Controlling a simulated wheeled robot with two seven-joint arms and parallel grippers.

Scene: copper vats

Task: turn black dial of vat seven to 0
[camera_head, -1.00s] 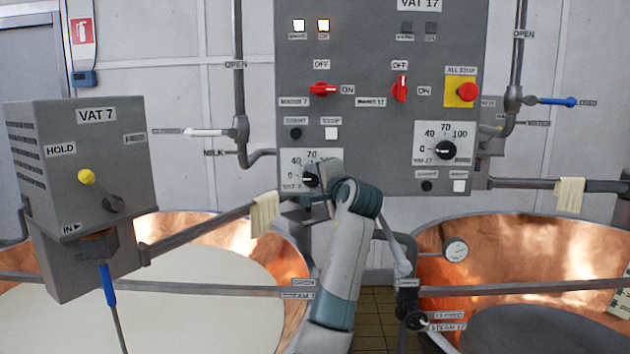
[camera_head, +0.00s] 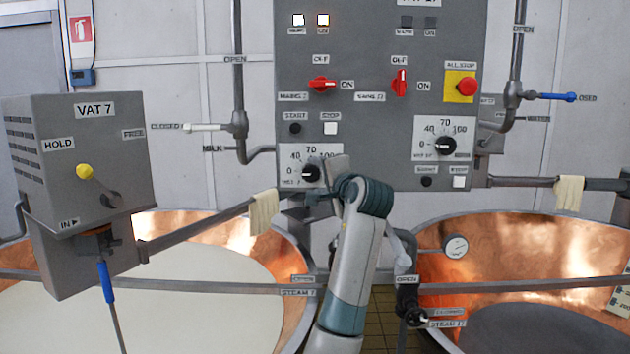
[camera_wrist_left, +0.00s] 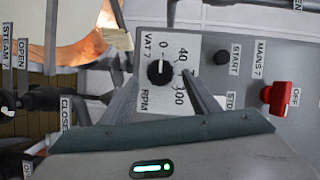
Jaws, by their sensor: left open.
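The black dial of vat seven (camera_head: 311,174) sits on a white scale plate low on the left half of the grey control panel. Its white mark points toward the 0, at the left in the head view. In the left wrist view the dial (camera_wrist_left: 158,73) shows between my fingers, its mark toward the 0 above it. My left gripper (camera_head: 326,180) is open, just right of and below the dial in the head view. I see no finger shut on the dial; how far the fingertips are from it I cannot tell.
The red mains switch (camera_head: 322,84) and the start and stop buttons (camera_head: 312,129) sit above the dial. The similar vat 17 dial (camera_head: 445,146) is to the right. A pipe with a cloth (camera_head: 264,211) runs at the lower left, above a copper vat (camera_head: 301,262).

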